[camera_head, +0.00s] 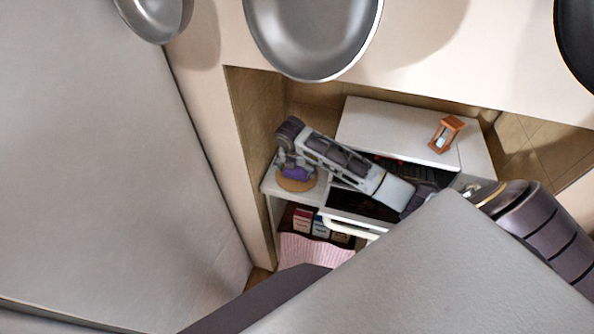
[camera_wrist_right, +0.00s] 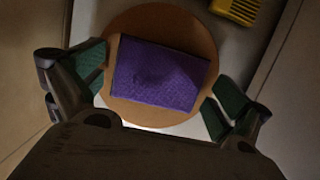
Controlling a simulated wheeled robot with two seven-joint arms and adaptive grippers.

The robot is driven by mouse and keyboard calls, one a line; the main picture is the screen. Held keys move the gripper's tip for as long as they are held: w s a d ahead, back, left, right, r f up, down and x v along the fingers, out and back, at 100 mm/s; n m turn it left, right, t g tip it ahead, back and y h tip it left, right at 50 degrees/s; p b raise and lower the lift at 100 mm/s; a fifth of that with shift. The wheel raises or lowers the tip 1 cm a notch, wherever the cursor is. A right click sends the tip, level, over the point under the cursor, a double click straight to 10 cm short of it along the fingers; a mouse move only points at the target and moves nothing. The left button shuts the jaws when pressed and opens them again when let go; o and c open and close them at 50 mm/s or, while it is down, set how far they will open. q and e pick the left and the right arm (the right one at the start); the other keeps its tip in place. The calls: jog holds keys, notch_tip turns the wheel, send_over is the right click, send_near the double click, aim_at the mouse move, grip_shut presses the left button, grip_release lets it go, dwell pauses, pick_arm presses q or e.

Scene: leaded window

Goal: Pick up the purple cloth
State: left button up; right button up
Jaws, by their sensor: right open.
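The purple cloth (camera_wrist_right: 160,75) lies flat and folded on a round wooden board (camera_wrist_right: 125,108) in the right wrist view. In the head view a small part of the cloth (camera_head: 297,173) shows on the board (camera_head: 296,185), on a white shelf; the gripper hides the rest. My right gripper (camera_head: 291,160) is above the cloth. In the right wrist view its open fingers (camera_wrist_right: 155,95) stand on either side of the cloth, with nothing between them in contact. My left gripper is not in view.
A white oven-like cabinet (camera_head: 385,120) stands right of the board, with an hourglass (camera_head: 446,135) on top. Several boxes (camera_head: 320,226) and a pink striped cloth (camera_head: 305,250) are below. A yellow object (camera_wrist_right: 236,10) lies beyond the board. Walls enclose the niche.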

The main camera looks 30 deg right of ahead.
aim_at(297, 169)
dwell(0.3)
jog(key=c, duration=0.9)
jog(key=shift+r, duration=0.15)
jog(key=shift+r+b, duration=0.75)
jog(key=shift+r, duration=4.15)
jog(key=o, duration=0.3)
jog(key=shift+c, duration=0.9)
jog(key=shift+s+a+f, duration=0.1)
